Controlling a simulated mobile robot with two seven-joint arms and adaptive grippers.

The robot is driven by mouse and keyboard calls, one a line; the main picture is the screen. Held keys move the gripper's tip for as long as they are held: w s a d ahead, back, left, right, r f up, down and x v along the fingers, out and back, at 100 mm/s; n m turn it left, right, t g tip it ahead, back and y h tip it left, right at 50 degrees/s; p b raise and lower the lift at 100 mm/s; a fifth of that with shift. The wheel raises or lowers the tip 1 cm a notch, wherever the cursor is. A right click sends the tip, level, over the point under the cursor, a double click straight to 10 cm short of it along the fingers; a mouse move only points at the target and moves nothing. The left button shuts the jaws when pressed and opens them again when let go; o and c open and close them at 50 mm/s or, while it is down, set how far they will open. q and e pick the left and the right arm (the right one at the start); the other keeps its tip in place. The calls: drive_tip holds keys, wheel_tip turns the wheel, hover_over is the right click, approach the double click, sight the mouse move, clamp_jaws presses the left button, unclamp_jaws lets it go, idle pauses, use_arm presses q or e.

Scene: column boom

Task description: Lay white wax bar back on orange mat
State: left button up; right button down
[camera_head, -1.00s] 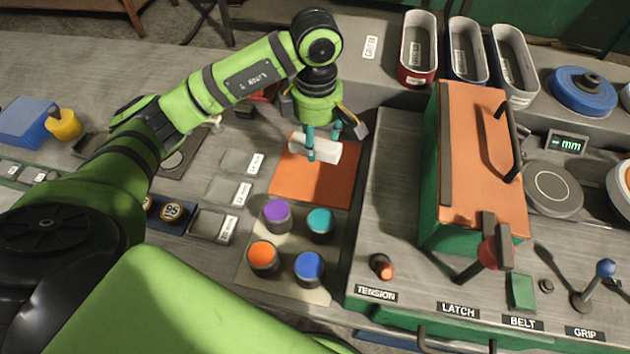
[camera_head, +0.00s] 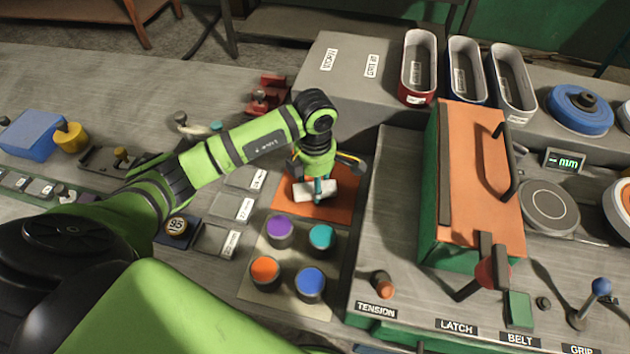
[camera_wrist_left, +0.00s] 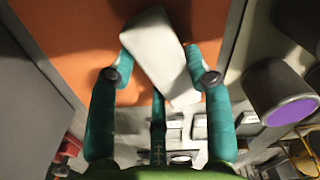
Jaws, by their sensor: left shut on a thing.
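The white wax bar (camera_head: 312,190) is in my left gripper (camera_head: 318,190), over the orange mat (camera_head: 338,208). The gripper is shut on the bar. The bar is at or very close above the mat; I cannot tell whether it touches. The gripper hides part of the bar and mat. My right gripper is not in view.
Several coloured knobs, among them a purple one (camera_head: 280,229) and a teal one (camera_head: 321,236), stand just in front of the mat. The green and orange machine box (camera_head: 470,180) stands to the right. Small labelled trays (camera_head: 232,208) lie to the left.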

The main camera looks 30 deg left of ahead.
use_arm(q)
drive_tip(key=shift+f, duration=0.3)
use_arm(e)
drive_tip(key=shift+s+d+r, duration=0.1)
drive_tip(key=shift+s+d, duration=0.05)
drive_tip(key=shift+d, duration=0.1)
use_arm(q)
drive_tip(key=shift+f, duration=0.1)
drive_tip(key=shift+f, duration=0.15)
drive_tip(key=o, duration=1.1)
drive_tip(key=shift+o, duration=0.2)
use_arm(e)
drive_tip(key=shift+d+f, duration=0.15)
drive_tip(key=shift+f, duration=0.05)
